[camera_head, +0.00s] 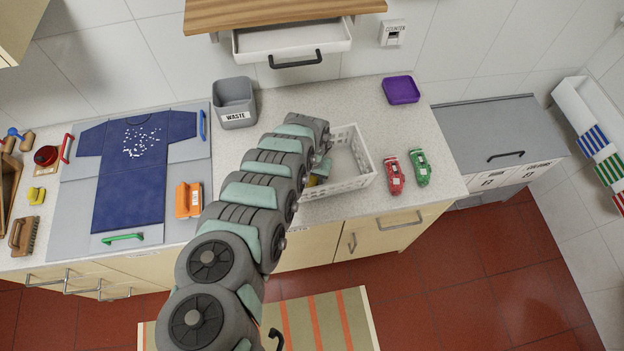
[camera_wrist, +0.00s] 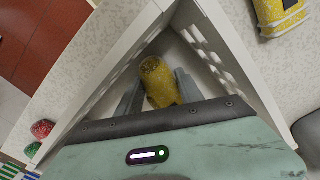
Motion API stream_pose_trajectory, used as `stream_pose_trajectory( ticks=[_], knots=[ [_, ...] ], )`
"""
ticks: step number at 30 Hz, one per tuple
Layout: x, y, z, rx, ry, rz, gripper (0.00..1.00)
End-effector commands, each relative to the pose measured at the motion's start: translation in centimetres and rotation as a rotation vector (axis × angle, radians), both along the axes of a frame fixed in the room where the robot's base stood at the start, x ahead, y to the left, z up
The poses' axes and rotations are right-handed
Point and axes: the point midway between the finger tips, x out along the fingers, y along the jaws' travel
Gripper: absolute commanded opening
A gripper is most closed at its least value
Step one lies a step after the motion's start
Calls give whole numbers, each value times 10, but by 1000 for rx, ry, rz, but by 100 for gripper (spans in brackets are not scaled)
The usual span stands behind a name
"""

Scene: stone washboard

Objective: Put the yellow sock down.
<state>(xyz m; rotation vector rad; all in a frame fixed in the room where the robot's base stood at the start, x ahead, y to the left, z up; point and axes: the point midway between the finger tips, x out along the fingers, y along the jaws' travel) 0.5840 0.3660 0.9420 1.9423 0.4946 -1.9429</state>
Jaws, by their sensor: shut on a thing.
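The yellow sock (camera_wrist: 158,80), speckled dark at its far end, is held between the two grey fingers of my gripper (camera_wrist: 158,88) in the wrist view. The gripper is shut on it. Sock and fingertips are inside the outline of the white slatted basket (camera_wrist: 232,62), between its walls. I cannot tell whether the sock touches the basket floor. In the head view the basket (camera_head: 355,177) stands on the counter, and my arm hides its left side and most of the gripper.
A red item (camera_head: 393,173) and a green item (camera_head: 419,167) lie right of the basket. A yellow labelled item (camera_wrist: 280,14) lies outside it. A grey WASTE bin (camera_head: 233,98), a purple tray (camera_head: 401,90) and a blue shirt (camera_head: 130,170) on a board are also on the counter.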

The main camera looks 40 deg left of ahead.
Motion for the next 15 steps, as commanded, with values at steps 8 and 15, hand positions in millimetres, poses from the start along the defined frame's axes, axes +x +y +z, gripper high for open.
stream_pose_trajectory(
  ticks=[8, 15],
  knots=[
    [0, 0, -1, 0, 0, -1, 6],
    [1, -1, -3, 0, 0, -1, 54]
  ],
)
